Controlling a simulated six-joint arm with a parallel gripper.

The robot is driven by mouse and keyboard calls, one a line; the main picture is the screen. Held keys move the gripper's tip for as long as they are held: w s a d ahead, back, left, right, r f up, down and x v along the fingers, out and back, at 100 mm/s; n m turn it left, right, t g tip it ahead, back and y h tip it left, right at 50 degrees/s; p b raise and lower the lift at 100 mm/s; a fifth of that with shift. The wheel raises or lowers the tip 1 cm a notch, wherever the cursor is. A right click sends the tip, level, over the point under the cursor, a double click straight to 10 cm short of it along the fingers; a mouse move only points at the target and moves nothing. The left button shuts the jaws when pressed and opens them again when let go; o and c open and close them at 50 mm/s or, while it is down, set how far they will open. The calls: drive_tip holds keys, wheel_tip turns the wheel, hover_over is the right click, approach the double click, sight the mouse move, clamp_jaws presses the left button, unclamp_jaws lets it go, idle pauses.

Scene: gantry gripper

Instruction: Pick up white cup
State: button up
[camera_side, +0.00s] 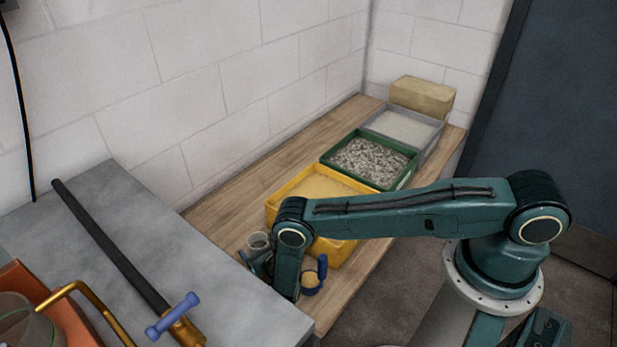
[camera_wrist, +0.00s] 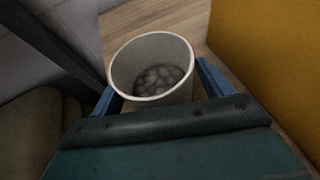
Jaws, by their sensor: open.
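The white cup (camera_wrist: 154,47) stands upright in the wrist view with grey pebble-like contents inside. In the side view the cup (camera_side: 258,242) is small, on the wooden bench near the yellow bin, partly hidden by my arm. My gripper (camera_wrist: 160,88) is open, with one blue finger on each side of the cup. The cup lies between or just beyond the fingers; I cannot tell whether they touch it. In the side view my gripper (camera_side: 258,264) is low beside the cup and mostly hidden by my wrist.
A yellow bin (camera_side: 279,208) stands close by, right of the cup in the wrist view. Behind it are a green bin (camera_side: 398,181) of grey stones and a grey bin (camera_side: 432,141). A blue-handled scoop (camera_side: 321,268) sits near my wrist. A grey slab (camera_side: 137,259) lies left.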

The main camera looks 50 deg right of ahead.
idle(0.5)
drive_tip(key=c, duration=1.1)
drive_tip(key=shift+o, duration=0.2)
drive_tip(key=shift+r, duration=0.1)
wheel_tip(320, 180, up, 20)
drive_tip(key=shift+d, duration=0.1)
idle(0.6)
